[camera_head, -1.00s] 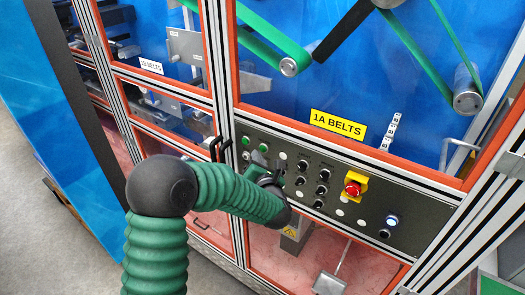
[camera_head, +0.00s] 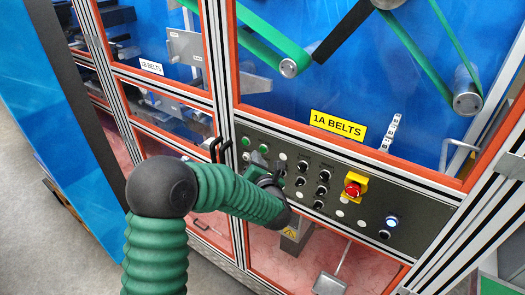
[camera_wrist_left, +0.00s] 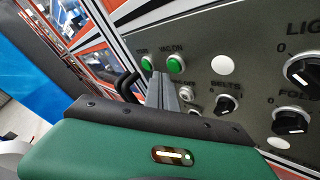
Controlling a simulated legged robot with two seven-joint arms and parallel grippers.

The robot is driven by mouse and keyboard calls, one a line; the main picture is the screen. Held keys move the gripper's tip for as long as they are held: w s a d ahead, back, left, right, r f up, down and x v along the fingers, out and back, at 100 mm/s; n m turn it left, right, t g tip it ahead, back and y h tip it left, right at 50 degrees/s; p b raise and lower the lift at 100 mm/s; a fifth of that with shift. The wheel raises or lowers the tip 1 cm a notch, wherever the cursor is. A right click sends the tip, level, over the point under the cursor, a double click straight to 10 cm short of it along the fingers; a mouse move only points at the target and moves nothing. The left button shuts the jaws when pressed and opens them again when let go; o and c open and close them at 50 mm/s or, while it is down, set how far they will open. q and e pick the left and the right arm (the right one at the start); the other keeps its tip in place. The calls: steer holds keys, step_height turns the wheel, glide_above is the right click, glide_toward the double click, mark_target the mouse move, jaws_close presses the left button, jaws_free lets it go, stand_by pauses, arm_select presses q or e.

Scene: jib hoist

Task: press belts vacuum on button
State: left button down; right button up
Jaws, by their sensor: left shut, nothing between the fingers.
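The control panel (camera_head: 400,207) carries two green buttons side by side at its left end. The left green button (camera_head: 246,141) and the right green button (camera_head: 264,149) also show in the left wrist view, left (camera_wrist_left: 147,63) and right (camera_wrist_left: 177,65). The label above the right one seems to read "VAC.ON". My left gripper (camera_head: 275,178) is at the panel's left end, shut and empty. In the left wrist view its fingertips (camera_wrist_left: 161,76) appear just below and between the green buttons. I cannot tell whether they touch the panel. My right gripper is not in view.
Black knobs (camera_wrist_left: 227,104) sit right of the fingers. A red emergency stop (camera_head: 353,188) on yellow and a lit button (camera_head: 392,220) are farther right. Black handles (camera_head: 219,149) stick out beside the panel's left end. A yellow "1A BELTS" sign (camera_head: 338,126) is above.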

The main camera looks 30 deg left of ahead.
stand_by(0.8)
arm_select(q)
steer(key=shift+w+b, duration=0.3)
steer(key=shift+w, duration=0.1)
steer(key=shift+w+d+r+b, duration=0.1)
steer(key=shift+w+b, duration=0.2)
steer(key=shift+w, duration=0.15)
stand_by(0.8)
steer(key=shift+s, duration=0.1)
steer(key=shift+s+b, duration=0.35)
steer(key=shift+s, duration=0.4)
